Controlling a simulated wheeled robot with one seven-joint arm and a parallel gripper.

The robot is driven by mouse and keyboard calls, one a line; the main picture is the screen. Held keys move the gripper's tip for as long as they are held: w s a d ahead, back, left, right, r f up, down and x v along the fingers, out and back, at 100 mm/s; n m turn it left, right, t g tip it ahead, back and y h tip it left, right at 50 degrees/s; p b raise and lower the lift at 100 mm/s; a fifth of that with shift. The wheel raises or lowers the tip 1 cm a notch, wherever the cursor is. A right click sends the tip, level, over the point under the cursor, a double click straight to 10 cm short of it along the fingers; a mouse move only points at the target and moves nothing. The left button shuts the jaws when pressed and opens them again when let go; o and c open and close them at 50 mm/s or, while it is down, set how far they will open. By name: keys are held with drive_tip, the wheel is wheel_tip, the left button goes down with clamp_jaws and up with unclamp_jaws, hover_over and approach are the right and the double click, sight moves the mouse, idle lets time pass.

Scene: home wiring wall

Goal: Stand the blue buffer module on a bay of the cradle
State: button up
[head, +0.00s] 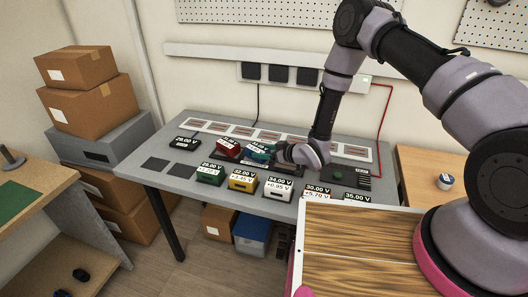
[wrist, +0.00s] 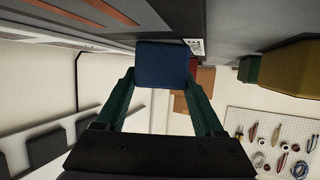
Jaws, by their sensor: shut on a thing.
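The blue buffer module (wrist: 162,65) is between the two green fingers of my gripper (wrist: 162,85) in the wrist view. In the head view the module (head: 257,152) shows as a small blue-teal block with a white label, and my gripper (head: 275,153) reaches it from the right, shut on it. A red module (head: 228,149) stands just left of it. A low dark strip, seemingly the cradle (head: 285,168), shows partly beneath my gripper. The arm and modules hide much of it. I cannot tell whether the blue module touches it.
Green (head: 210,174), yellow (head: 242,181) and white (head: 279,188) modules stand along the table's front edge. A wooden board (head: 360,245) fills the near right. Boxes stand left.

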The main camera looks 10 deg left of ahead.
drive_tip(key=o, duration=1.6)
drive_tip(key=shift+c, duration=0.2)
drive_tip(key=shift+r, duration=0.15)
drive_tip(key=v, duration=1.2)
